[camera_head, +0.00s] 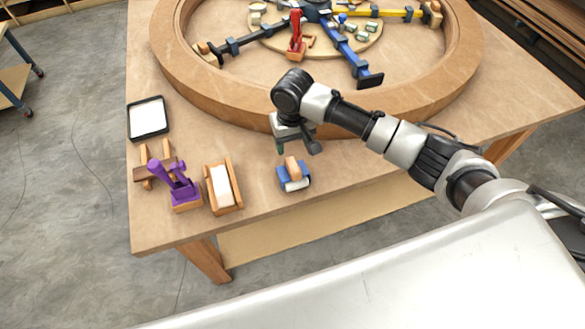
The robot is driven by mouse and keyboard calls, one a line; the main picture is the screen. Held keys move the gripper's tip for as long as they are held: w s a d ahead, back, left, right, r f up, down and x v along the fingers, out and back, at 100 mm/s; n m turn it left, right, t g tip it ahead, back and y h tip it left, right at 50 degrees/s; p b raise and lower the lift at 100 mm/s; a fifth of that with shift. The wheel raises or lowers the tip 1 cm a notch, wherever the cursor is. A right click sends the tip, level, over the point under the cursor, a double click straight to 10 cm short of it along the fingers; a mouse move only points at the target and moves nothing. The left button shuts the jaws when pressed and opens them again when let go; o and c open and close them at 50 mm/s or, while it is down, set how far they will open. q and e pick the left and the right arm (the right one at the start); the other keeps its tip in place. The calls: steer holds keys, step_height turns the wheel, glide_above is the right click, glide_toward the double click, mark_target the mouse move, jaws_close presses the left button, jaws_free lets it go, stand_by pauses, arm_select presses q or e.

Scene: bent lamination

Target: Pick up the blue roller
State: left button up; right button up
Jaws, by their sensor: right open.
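The blue roller (293,177) sits on the wooden table near its front edge. It has a blue frame, a pale roller and an orange-brown wooden handle on top. My right gripper (296,148) is open and points down just above and behind the roller, apart from it as far as I can tell. Its fingers are small and partly hidden under the wrist. My left gripper is not in view.
Left of the roller are a wooden box with a white block (222,186), a purple tool (176,187) on a wooden base, and a black-rimmed tray (148,118). A large curved wooden ring (215,95) holding clamps fills the table behind.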

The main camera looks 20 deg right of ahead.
mark_target(292, 162)
step_height(292, 162, down, 3)
steer(key=shift+f, duration=0.1)
steer(key=f, duration=0.1)
steer(key=f+p, duration=0.1)
steer(key=f, duration=0.2)
steer(key=shift+s+a, duration=0.25)
steer(key=shift+s, duration=0.15)
steer(key=shift+f, duration=0.65)
jaws_close()
steer(key=shift+r, duration=0.1)
steer(key=shift+w+r, duration=0.1)
steer(key=shift+r, duration=0.3)
step_height(292, 162, up, 3)
steer(key=shift+f, duration=0.2)
steer(key=s+d+r+b, duration=0.1)
steer(key=s+d+r, duration=0.4)
steer(key=s, duration=0.5)
step_height(292, 162, up, 2)
steer(key=shift+s+r, duration=0.25)
steer(key=shift+s, duration=0.1)
